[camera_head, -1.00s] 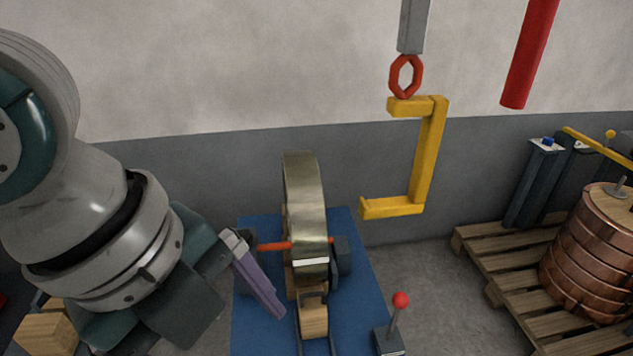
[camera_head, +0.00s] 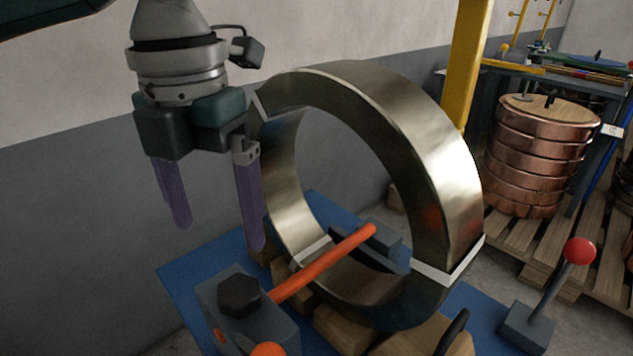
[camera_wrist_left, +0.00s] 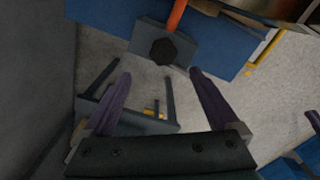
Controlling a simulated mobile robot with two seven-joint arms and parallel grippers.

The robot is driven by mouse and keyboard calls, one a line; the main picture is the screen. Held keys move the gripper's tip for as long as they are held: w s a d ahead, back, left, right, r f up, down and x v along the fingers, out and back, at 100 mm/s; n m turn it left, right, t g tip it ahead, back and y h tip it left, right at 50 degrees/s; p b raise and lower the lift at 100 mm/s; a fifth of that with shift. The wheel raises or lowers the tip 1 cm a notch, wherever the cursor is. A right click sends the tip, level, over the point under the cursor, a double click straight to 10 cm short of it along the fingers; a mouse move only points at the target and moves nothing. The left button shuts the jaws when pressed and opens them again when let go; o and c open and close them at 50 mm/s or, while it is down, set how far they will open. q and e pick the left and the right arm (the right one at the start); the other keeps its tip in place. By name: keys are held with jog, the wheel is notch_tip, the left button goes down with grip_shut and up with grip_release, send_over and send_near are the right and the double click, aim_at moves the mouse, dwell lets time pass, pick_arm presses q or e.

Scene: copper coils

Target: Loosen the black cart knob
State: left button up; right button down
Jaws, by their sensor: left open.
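The black cart knob (camera_head: 239,296) is a dark faceted knob on top of a grey block (camera_head: 262,325) at the cart's near edge. An orange bar (camera_head: 325,262) runs from this block through the large metal coil ring (camera_head: 440,170). My left gripper (camera_head: 217,238) is open, with purple fingers pointing down. It is above the blue cart bed, behind the knob in the head view and apart from it. In the left wrist view, the knob (camera_wrist_left: 163,51) lies beyond and between the open fingertips (camera_wrist_left: 158,76).
The coil ring stands upright close to the right of my left gripper. The blue cart bed (camera_head: 190,275) carries wooden blocks under it. A red-topped lever (camera_head: 578,252) stands at right.

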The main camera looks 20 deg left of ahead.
aim_at(237, 290)
pick_arm(q)
jog(key=f+b, duration=0.1)
jog(key=f, duration=0.2)
jog(key=f+b, duration=0.1)
jog(key=f, duration=0.2)
jog(key=f+b, duration=0.1)
jog(key=f, duration=0.2)
jog(key=shift+d+f, duration=0.1)
jog(key=shift+d, duration=0.2)
jog(key=shift+f, duration=0.45)
jog(key=shift+c, duration=0.7)
jog(key=c, duration=1.2)
